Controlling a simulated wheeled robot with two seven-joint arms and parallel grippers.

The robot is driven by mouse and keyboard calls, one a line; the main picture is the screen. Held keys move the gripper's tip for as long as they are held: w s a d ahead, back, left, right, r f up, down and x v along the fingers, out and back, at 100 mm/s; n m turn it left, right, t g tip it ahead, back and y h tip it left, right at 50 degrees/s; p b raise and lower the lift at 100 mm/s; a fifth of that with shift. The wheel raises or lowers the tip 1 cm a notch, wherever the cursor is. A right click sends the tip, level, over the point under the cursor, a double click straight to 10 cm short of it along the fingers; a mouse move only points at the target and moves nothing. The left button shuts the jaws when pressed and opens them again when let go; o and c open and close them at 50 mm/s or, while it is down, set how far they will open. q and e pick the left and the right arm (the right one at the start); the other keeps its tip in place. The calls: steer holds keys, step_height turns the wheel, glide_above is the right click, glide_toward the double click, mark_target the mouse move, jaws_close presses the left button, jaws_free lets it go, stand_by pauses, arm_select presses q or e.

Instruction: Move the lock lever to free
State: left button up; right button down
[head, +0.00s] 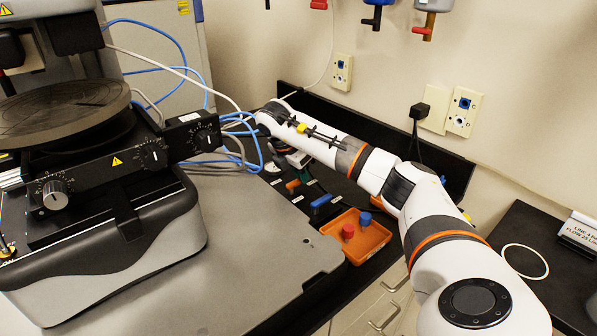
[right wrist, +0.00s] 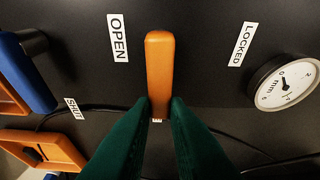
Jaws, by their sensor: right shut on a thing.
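The orange lock lever (right wrist: 160,75) stands upright in the right wrist view, its lower end between the green fingers of my right gripper (right wrist: 160,103). The gripper is shut on it. A LOCKED label (right wrist: 243,45) lies to the right of the lever and an OPEN label (right wrist: 118,38) to the left. A small label between the fingertips is mostly hidden. My left gripper is not in view.
A blue lever (right wrist: 28,70) and a SHUT label (right wrist: 74,108) are to the left in the right wrist view. A round dial gauge (right wrist: 288,82) is at right. An orange tray (head: 372,246) holds red and blue pieces. The profiler (head: 110,245) and cables fill the left.

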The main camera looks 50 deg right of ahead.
mark_target(294, 181)
steer(key=shift+m, duration=0.3)
steer(key=c, duration=1.4)
jaws_free()
steer(key=shift+s, duration=0.1)
steer(key=v, duration=0.5)
steer(key=shift+r+b, duration=0.1)
steer(key=shift+b, duration=0.2)
steer(key=p+v, duration=0.3)
steer(key=v, duration=0.3)
steer(key=shift+a+r, duration=0.15)
steer(key=shift+r, duration=0.25)
